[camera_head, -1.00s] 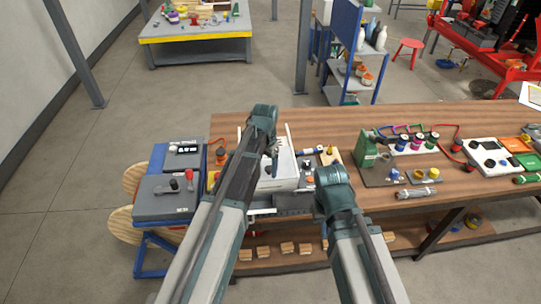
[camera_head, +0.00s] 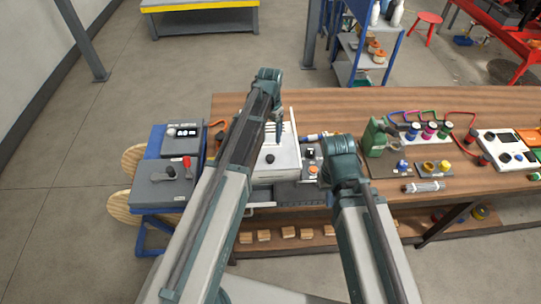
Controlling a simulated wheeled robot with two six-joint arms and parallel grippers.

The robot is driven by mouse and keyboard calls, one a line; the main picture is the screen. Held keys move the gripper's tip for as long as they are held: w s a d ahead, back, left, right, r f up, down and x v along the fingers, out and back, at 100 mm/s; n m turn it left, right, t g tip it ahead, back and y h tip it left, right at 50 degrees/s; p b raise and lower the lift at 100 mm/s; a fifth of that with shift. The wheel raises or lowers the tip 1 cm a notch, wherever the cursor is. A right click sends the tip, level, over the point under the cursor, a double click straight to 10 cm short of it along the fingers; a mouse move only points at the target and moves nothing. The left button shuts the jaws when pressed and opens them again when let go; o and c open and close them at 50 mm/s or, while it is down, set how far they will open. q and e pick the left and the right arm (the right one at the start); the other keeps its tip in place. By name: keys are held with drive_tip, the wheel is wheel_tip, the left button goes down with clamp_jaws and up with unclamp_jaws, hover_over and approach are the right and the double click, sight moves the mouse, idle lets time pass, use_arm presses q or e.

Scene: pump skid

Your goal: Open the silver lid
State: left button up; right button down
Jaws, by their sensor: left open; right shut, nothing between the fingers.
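A pale silver-white box (camera_head: 288,160) with a slotted top and a dark knob (camera_head: 270,158) stands at the left end of the wooden bench. I take its top to be the silver lid; my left arm covers its left side, so I cannot tell whether it is raised. My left gripper (camera_head: 279,138) points down over the back of this top, small and partly hidden by my arm; its fingers are apart, and contact with the top cannot be seen. My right wrist is to the right of the box, and the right gripper is hidden behind it.
A grey panel with buttons (camera_head: 312,172) sits beside the box. A green canister (camera_head: 377,137) and several coloured jars stand further right. Grey control boxes (camera_head: 163,190) on a blue stand are at the left. Bare bench top (camera_head: 335,107) lies behind the box.

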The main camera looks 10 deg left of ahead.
sight(270, 157)
use_arm(q)
wheel_tip(270, 157, down, 13)
drive_tip(key=b, duration=1.2)
drive_tip(key=shift+f+b, duration=0.1)
drive_tip(key=shift+b, duration=0.2)
clamp_jaws()
idle(0.5)
